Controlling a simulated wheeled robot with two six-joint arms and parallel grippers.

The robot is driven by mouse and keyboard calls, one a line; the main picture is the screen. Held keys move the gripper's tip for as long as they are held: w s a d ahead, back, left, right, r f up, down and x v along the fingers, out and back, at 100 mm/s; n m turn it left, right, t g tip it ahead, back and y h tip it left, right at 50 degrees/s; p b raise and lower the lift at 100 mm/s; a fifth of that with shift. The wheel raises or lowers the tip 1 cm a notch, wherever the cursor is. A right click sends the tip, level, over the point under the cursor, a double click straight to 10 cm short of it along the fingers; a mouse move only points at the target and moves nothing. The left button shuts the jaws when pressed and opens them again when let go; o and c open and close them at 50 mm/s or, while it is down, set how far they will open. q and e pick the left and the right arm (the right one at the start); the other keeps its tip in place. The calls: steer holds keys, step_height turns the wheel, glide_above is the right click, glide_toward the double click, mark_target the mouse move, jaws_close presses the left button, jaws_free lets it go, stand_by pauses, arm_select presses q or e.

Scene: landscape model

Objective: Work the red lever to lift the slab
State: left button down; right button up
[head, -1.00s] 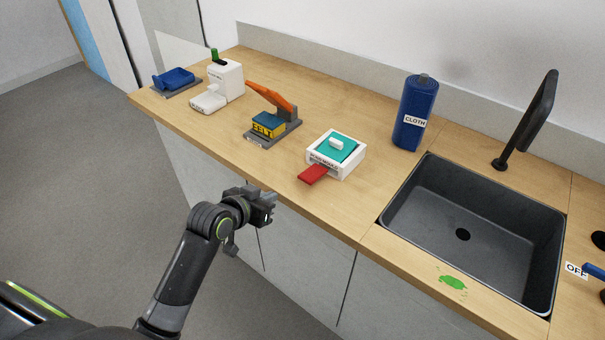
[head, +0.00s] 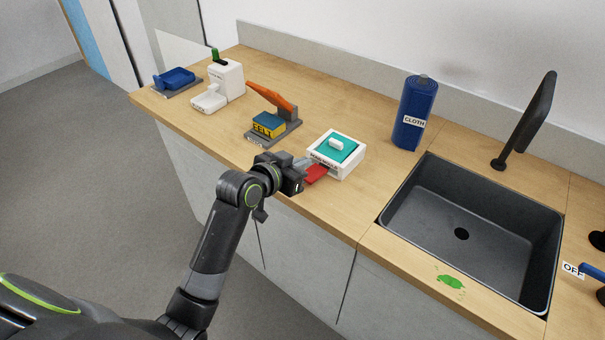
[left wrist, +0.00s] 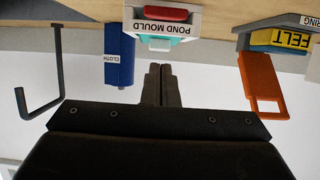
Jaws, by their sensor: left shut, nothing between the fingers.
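The red lever (head: 316,173) sticks out from the front of a white box labelled POND MOULD (head: 349,167). A teal slab (head: 327,146) with a white knob (head: 336,144) sits in the top of the box. My left gripper (head: 304,162) is shut and empty, at the lever's left side. Whether it touches the lever I cannot tell. In the left wrist view, which looks upside down, the shut fingers (left wrist: 161,70) point towards the box, with the red lever (left wrist: 165,14) beyond them. My right gripper is not in view.
An orange-handled press (head: 272,97) with a FELT block (head: 268,126) stands left of the box. A blue CLOTH roll (head: 414,105) stands behind right, and a dark sink (head: 470,215) lies to the right. The wooden counter (head: 365,205) is clear in front.

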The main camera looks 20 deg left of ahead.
arm_select(q)
steer(key=f, duration=0.3)
steer(key=shift+w+d+f, duration=0.1)
steer(key=shift+w+d, duration=0.05)
steer(key=shift+w, duration=0.25)
steer(key=shift+s+f, duration=0.15)
steer(key=shift+f, duration=0.45)
